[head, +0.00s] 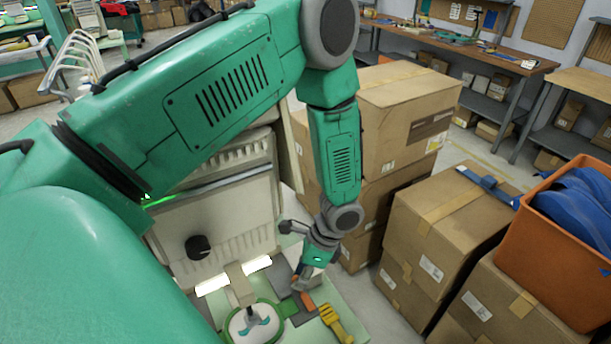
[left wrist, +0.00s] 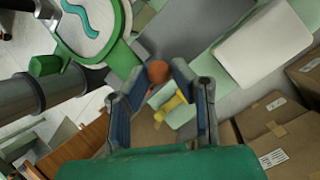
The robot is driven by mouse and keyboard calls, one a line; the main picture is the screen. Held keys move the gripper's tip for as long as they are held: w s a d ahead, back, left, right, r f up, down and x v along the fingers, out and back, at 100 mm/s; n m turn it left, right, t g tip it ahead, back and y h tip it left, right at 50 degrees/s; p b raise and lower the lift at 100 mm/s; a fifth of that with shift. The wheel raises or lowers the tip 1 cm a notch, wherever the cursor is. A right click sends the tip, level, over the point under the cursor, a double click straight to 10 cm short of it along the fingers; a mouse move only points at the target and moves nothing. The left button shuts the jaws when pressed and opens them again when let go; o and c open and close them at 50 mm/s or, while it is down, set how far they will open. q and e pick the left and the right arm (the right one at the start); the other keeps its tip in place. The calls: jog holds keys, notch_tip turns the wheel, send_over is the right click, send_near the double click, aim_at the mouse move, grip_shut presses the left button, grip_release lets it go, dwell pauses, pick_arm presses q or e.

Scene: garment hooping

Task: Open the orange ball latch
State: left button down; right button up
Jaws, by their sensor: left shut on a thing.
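The orange ball latch (left wrist: 158,72) shows in the left wrist view between my left fingertips, beside the green clamp of a round hoop (left wrist: 95,28). My left gripper (left wrist: 159,76) is shut on the ball, one finger on each side. In the head view my left gripper (head: 299,281) reaches down to the right of the hoop (head: 252,322), which holds white fabric with a teal swirl. The hand hides most of the latch there. My right gripper is in neither view.
A yellow tool (head: 334,321) lies close to the right of the latch. A cream machine (head: 210,225) stands behind the hoop. Stacked cardboard boxes (head: 445,225) and an orange bin (head: 548,255) with blue cloth stand to the right.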

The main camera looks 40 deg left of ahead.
pick_arm(q)
jog(key=shift+a, duration=0.25)
jog(key=c, duration=1.4)
grip_release()
jog(key=shift+o, duration=0.2)
jog(key=v, duration=1.1)
jog(key=shift+w+r, duration=0.2)
jog(key=shift+r, duration=0.15)
jog(key=shift+a, duration=0.1)
